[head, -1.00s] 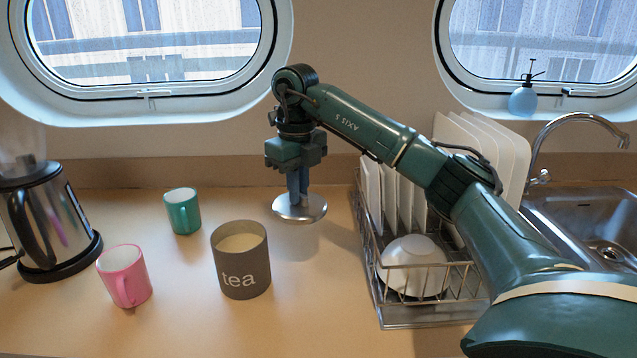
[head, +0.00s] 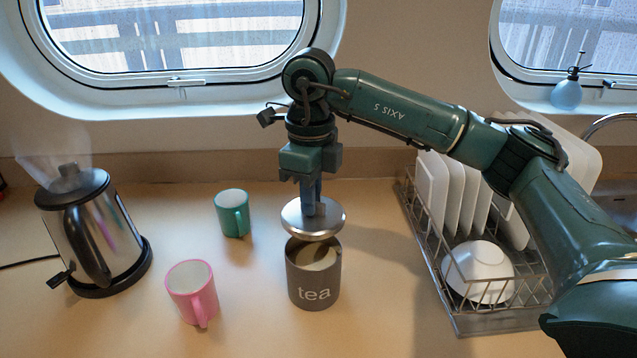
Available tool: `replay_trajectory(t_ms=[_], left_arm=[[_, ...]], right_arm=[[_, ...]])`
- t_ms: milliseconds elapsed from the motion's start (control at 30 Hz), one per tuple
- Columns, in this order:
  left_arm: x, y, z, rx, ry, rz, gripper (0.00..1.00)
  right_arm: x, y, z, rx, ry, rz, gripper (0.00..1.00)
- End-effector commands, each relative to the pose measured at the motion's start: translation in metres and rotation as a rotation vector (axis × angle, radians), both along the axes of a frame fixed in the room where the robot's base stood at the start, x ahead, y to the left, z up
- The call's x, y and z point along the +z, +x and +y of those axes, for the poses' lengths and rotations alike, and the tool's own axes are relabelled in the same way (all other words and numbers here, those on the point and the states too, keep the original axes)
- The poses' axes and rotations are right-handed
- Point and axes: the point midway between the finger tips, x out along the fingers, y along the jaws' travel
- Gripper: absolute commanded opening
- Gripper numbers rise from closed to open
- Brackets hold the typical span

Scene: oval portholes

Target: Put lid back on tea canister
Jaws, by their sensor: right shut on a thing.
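The grey tea canister (head: 314,290) stands upright on the counter, its top open and pale inside. My right gripper (head: 313,205) is shut on the round silver lid (head: 313,221) from above. The lid is held nearly level over the canister's back part, a little above the rim, and hides the far rim. A small gap shows between lid and canister at the front. My left gripper is not in view.
A green mug (head: 232,214) and a pink mug (head: 192,293) stand left of the canister. A steaming kettle (head: 90,230) is at the far left. A dish rack (head: 470,323) with plates and a white bowl (head: 478,271) is at right. Counter in front is clear.

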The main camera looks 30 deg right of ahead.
Motion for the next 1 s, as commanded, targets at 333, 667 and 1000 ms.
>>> replay_trajectory(t_ms=[333,667,1000], left_arm=[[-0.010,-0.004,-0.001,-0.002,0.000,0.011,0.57],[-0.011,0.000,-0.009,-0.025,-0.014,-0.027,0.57],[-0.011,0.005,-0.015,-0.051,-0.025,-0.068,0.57]], right_arm=[[-0.010,-0.002,0.002,0.012,0.000,0.002,0.00],[-0.041,-0.002,0.002,0.011,0.000,0.003,0.00],[-0.064,-0.002,0.002,0.011,-0.001,0.001,0.00]])
